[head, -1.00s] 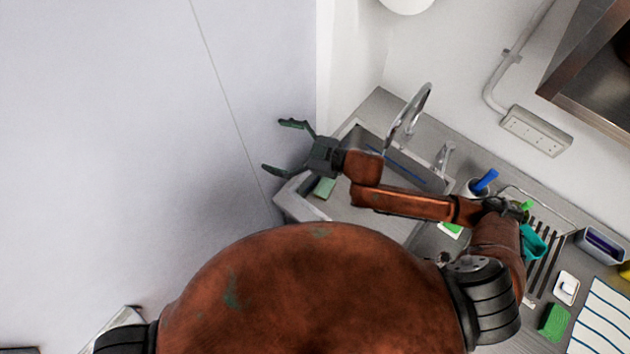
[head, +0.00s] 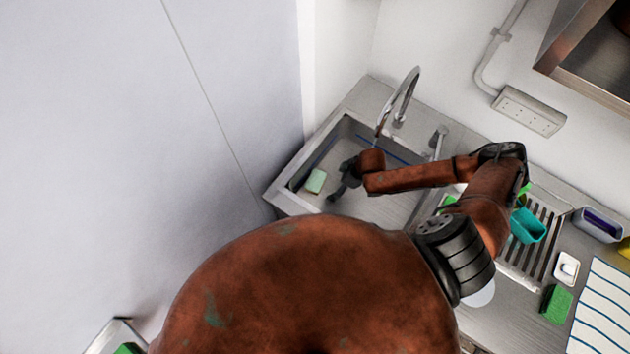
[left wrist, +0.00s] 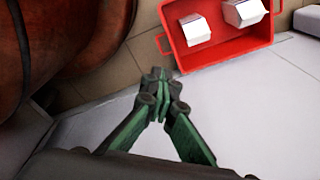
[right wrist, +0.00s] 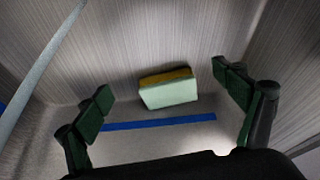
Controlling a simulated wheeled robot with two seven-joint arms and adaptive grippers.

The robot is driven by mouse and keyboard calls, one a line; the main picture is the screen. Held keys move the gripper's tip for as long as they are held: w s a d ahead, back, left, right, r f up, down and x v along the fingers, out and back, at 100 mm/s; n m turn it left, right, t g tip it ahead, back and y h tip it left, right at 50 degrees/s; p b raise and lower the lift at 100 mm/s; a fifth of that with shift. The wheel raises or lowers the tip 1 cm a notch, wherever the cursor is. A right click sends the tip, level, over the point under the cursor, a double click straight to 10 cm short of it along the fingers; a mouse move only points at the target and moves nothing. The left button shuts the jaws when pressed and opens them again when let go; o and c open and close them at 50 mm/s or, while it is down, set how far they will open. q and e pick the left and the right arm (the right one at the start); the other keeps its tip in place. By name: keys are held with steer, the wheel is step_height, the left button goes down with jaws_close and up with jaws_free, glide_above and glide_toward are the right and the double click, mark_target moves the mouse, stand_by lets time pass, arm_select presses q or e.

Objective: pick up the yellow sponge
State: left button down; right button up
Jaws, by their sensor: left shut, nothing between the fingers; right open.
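The yellow sponge (right wrist: 168,90) lies in the sink, with a pale green face and a yellow layer along one edge. In the head view it shows as a pale green block (head: 316,181) near the left wall of the sink (head: 385,205). My right gripper (head: 341,183) is over the sink, just right of the sponge. In the right wrist view, its open fingers (right wrist: 165,92) are spread on either side of the sponge without touching it. My left gripper (left wrist: 155,100) is shut and empty in the left wrist view, away from the sink.
A faucet (head: 404,98) arches over the sink's back edge. Blue lines mark the basin. A teal cup (head: 527,226) stands on the drainboard, and a green sponge (head: 556,304) lies on the counter. A red crate (left wrist: 215,45) with white cartons is near the left gripper.

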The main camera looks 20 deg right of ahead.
mark_target(317, 181)
steer(key=w+a, duration=0.3)
steer(key=shift+w+p, duration=0.1)
steer(key=shift+p, duration=0.2)
steer(key=shift+w+a, duration=0.3)
steer(key=f, duration=0.1)
steer(key=w+a+f, duration=0.1)
steer(key=w+f, duration=0.1)
steer(key=shift+a+f, duration=0.25)
steer(key=shift+a, duration=0.1)
steer(key=shift+a+f, duration=0.1)
steer(key=shift+f, duration=0.45)
arm_select(q)
steer(key=shift+s+r, duration=0.4)
arm_select(e)
steer(key=c, duration=1.1)
